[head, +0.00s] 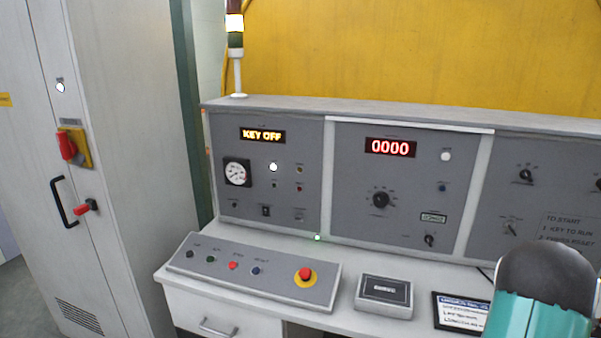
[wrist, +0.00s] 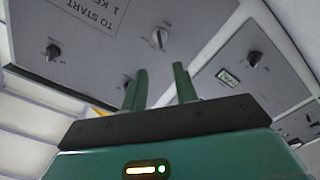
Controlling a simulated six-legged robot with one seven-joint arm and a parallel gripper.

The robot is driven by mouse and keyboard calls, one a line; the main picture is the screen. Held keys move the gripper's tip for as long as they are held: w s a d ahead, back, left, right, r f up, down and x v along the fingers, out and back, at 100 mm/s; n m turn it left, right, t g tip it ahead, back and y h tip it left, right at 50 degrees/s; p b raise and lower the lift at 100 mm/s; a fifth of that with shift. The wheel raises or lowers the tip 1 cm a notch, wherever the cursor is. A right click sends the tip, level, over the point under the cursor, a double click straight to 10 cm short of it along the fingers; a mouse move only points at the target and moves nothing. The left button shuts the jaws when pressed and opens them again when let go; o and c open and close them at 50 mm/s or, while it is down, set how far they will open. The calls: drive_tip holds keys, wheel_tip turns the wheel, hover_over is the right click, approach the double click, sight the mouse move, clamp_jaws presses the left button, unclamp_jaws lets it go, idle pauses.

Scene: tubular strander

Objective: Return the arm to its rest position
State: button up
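My gripper (wrist: 160,82) shows in the wrist view with its two green fingers apart and nothing between them. It points toward the grey control panel (wrist: 90,30), with a clear gap that I cannot measure. A dark and teal link of my arm (head: 545,290) shows at the lower right of the head view, in front of the panel's right section. My gripper is not visible in the head view.
The control console (head: 270,215) has displays reading KEY OFF and 0000. Its desk holds a sloped button box (head: 250,270), a small grey box (head: 384,294) and a dark framed card (head: 460,312). A tall cabinet (head: 130,130) with red handles stands left.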

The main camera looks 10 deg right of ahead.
drive_tip(key=w+a+r+m+g+y, duration=0.1)
drive_tip(key=w+a+r+m+g, duration=0.15)
drive_tip(key=a+r, duration=0.45)
drive_tip(key=w+a+r+m+g, duration=0.1)
drive_tip(key=w+a+r+m, duration=0.15)
drive_tip(key=a, duration=0.95)
drive_tip(key=s+a+r+g+y, duration=0.2)
drive_tip(key=s+a+y, duration=0.1)
drive_tip(key=a, duration=1.4)
drive_tip(key=s+a+f+n+g+y, duration=0.1)
drive_tip(key=s+a+f+g+y, duration=0.1)
drive_tip(key=s+a, duration=0.7)
drive_tip(key=s+a+f+n+g+y, duration=0.1)
drive_tip(key=s+a+g+y, duration=0.1)
drive_tip(key=s+a, duration=0.7)
drive_tip(key=a+y, duration=0.1)
drive_tip(key=a, duration=0.4)
drive_tip(key=shift+s+f, duration=0.4)
drive_tip(key=shift+c, duration=0.2)
